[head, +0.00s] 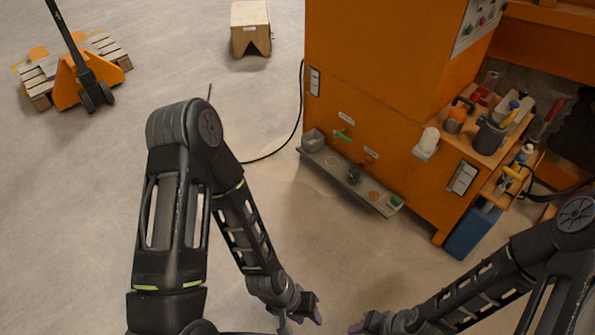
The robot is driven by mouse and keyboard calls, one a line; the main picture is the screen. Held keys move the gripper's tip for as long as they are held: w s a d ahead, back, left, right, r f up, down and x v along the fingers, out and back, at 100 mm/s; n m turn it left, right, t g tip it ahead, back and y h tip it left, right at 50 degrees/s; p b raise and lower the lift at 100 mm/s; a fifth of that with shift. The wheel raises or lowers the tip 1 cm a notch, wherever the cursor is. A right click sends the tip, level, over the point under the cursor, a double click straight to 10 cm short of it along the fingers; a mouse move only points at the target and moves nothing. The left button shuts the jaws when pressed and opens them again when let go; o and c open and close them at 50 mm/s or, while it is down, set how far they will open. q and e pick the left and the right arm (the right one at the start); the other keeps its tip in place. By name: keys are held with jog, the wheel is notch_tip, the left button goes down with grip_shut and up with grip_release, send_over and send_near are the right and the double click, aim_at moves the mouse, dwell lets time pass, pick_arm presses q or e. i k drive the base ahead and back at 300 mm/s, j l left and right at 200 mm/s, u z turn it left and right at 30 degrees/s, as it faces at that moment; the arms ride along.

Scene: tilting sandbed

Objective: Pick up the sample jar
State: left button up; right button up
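No item can be told for sure as the sample jar at this size. A narrow ledge (330,162) low on the orange cabinet's front holds a small grey container (313,141), a small dark item (353,174) and a small green-topped item (395,202). A white rounded cylinder (428,142) sits at the cabinet's corner. My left gripper (308,316) is at the bottom middle, well in front of the ledge and touching nothing visible. My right gripper (357,327) is at the bottom edge, right of the left one. Both are small and partly hidden, so their finger openings are unclear.
The orange cabinet (375,95) stands at centre right. A blue bin (472,231) stands below. A black cable (272,155) lies on the floor. Open floor lies ahead and left.

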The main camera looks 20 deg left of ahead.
aim_at(355, 169)
jog(key=u, duration=0.15)
jog(key=i+l+z, duration=0.2)
jog(key=i, duration=0.4)
jog(key=i+l+z, duration=0.15)
jog(key=i+l, duration=0.15)
jog(key=i, duration=0.35)
jog(key=i+l+z, duration=0.2)
jog(key=i, duration=0.4)
